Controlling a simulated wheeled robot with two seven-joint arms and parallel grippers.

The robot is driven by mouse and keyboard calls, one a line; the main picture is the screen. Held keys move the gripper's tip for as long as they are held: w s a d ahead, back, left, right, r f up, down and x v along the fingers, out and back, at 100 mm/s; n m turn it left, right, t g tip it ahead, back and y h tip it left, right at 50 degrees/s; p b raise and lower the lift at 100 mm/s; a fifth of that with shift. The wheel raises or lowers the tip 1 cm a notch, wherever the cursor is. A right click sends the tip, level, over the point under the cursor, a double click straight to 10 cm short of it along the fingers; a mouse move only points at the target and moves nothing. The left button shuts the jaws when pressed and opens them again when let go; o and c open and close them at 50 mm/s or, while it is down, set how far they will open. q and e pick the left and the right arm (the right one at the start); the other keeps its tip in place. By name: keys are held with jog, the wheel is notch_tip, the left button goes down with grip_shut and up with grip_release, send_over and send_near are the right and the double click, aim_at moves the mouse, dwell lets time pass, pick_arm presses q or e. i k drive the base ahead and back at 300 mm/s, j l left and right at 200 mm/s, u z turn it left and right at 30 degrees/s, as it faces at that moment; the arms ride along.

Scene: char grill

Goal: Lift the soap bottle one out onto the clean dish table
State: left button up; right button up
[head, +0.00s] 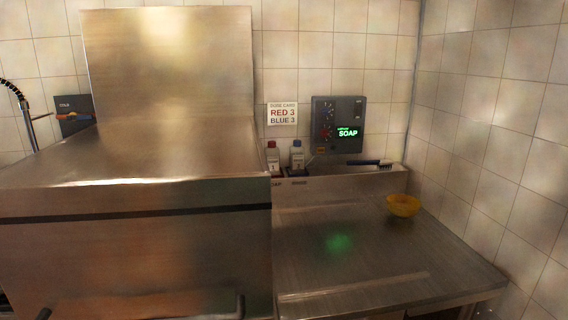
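Two small bottles stand upright side by side at the back, just right of the big steel machine in the head view. The left bottle (273,161) has a dark red cap and a white label that seems to read 1. The right bottle (297,160) is grey with a dark bluish cap and a similar label. I cannot tell which is soap bottle one. Their bases are hidden behind the front wall of a steel ledge (340,183). The steel dish table (390,250) stretches in front of them. Neither of my grippers shows.
A yellow bowl (403,205) sits at the table's back right. A dark-handled brush (370,163) lies on the ledge. A wall panel (338,125) reads SOAP; a card (282,114) reads RED 3, BLUE 3. The steel machine (140,235) fills the left. The table's middle is clear.

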aim_at(272, 151)
jog(key=j+u, duration=0.15)
jog(key=u, duration=0.2)
jog(key=j+u, duration=0.1)
jog(key=u, duration=0.25)
jog(key=i+j+u, duration=0.15)
jog(key=j, duration=0.35)
jog(key=i+j+u, duration=0.15)
jog(key=j, duration=0.3)
jog(key=i+j+u, duration=0.15)
jog(key=i+j, duration=0.15)
jog(key=j, duration=0.15)
jog(key=i+j+u, duration=0.15)
jog(key=j, duration=0.3)
jog(key=i+j, duration=0.3)
jog(key=z, duration=0.5)
jog(key=l+z, duration=0.15)
jog(key=z, duration=0.8)
jog(key=i+l, duration=0.1)
jog(key=l, duration=0.35)
jog(key=i+l, duration=0.1)
jog(key=l, duration=0.4)
jog(key=i+l, duration=0.15)
jog(key=l, duration=0.3)
jog(key=i+l, duration=0.1)
jog(key=l, duration=0.35)
